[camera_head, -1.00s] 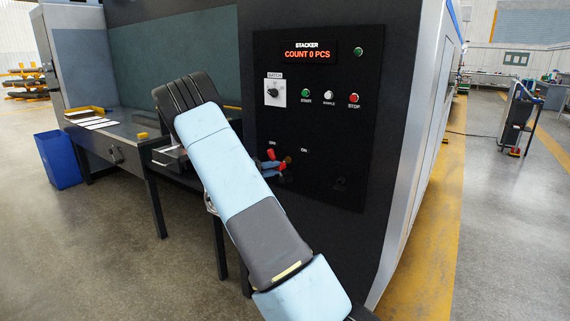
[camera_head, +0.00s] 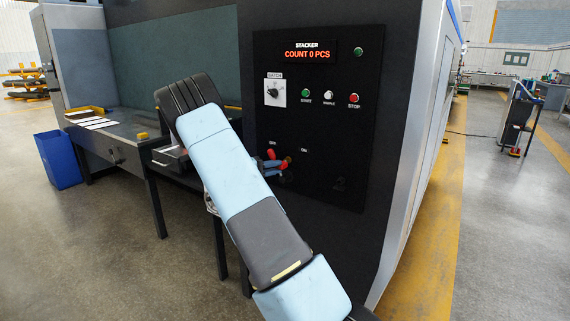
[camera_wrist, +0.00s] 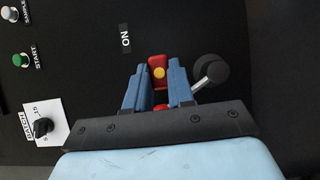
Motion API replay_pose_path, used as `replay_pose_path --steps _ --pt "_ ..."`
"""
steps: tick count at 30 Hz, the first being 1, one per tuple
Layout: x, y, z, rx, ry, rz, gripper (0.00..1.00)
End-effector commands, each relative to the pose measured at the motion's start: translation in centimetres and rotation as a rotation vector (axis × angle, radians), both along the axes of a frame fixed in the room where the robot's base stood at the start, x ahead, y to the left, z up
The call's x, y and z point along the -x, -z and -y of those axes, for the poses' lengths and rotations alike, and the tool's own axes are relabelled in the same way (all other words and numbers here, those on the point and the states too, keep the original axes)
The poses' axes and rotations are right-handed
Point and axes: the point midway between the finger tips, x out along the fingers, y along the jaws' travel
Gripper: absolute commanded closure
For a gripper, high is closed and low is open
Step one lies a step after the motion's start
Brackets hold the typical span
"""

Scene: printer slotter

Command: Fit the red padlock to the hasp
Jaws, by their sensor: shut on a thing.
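The red padlock (camera_wrist: 158,64) shows in the wrist view as a red block with a yellow round spot, between the blue fingertips. My gripper (camera_wrist: 156,85) is shut on it, close in front of the black panel. A smaller red part (camera_wrist: 161,107) shows nearer the finger bases; I cannot tell whether it belongs to the padlock. In the head view, my gripper (camera_head: 272,167) is partly hidden behind my arm, with red parts beside it between the OFF and ON labels. I cannot make out the hasp or the shackle, nor whether they touch.
A black knob with a grey stem (camera_wrist: 211,72) stands out just right of the fingers in the wrist view. The BATCH dial (camera_head: 274,92), START button (camera_head: 306,93) and STOP button (camera_head: 354,98) sit above. A table (camera_head: 130,130) stands left of the panel.

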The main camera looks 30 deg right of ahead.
Motion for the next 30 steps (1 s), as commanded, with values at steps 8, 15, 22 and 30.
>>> replay_pose_path --steps 8,15,22,30 --pt "-0.05 -0.02 0.15 0.0 0.0 0.0 1.0" --pt "-0.06 -0.02 0.2 0.0 0.0 0.0 0.67" --pt "-0.07 -0.01 0.18 0.0 0.0 0.0 0.47" --pt "-0.11 0.02 -0.06 0.0 0.0 0.0 0.47"
